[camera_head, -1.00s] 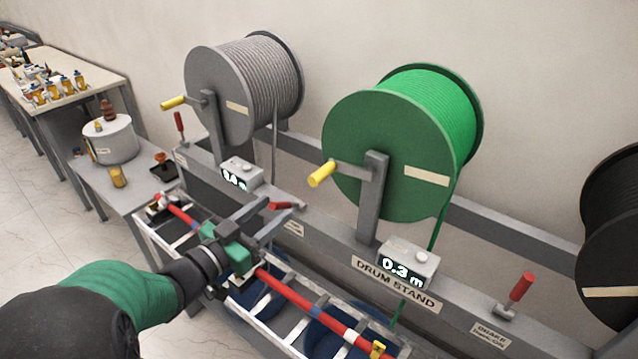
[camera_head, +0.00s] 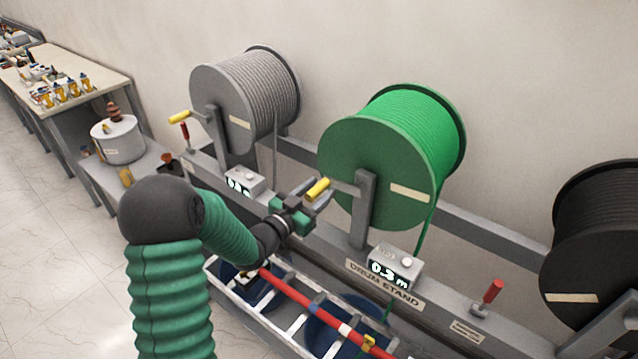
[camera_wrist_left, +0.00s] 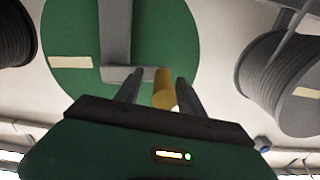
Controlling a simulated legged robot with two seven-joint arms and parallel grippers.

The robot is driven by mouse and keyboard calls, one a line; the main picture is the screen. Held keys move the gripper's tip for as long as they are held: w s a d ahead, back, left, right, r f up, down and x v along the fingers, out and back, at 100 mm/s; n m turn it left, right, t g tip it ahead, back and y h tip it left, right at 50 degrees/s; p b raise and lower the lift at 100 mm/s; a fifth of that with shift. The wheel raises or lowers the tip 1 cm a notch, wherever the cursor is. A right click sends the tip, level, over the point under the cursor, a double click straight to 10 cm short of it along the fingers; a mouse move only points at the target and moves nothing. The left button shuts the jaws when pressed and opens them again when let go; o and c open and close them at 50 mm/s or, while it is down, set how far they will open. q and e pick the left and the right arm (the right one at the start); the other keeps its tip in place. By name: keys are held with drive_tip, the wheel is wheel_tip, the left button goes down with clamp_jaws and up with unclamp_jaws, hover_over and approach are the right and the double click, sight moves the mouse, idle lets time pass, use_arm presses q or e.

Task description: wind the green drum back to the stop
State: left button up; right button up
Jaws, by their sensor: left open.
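The green drum (camera_head: 345,150) hangs on the drum stand in the middle of the head view, with a green cable running down from its right side. Its yellow crank handle (camera_head: 318,190) points out to the left on a grey crank arm. My left gripper (camera_head: 305,194) is open at the handle. In the left wrist view the yellow handle (camera_wrist_left: 163,88) lies between the two fingers (camera_wrist_left: 158,92), closer to the right one. I cannot tell if they touch it. The counter (camera_head: 396,268) below the drum reads 0.3 m. My right gripper is not in view.
A grey drum (camera_head: 225,110) stands to the left and a black drum (camera_head: 575,240) to the right. A red brake lever (camera_head: 493,291) stands upright right of the counter. A side table is at left.

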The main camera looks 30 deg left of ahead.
use_arm(q)
drive_tip(key=shift+w+d, duration=0.25)
drive_tip(key=shift+w, duration=0.2)
drive_tip(key=shift+s+a, duration=0.15)
drive_tip(key=shift+a, duration=0.15)
drive_tip(key=shift+a+f, duration=0.1)
drive_tip(key=shift+a, duration=0.3)
drive_tip(key=c, duration=0.5)
drive_tip(key=shift+c, duration=1.2)
drive_tip(key=shift+d, duration=0.35)
clamp_jaws()
drive_tip(key=shift+a+r, duration=0.15)
drive_tip(key=shift+r, duration=0.05)
drive_tip(key=shift+f, duration=0.1)
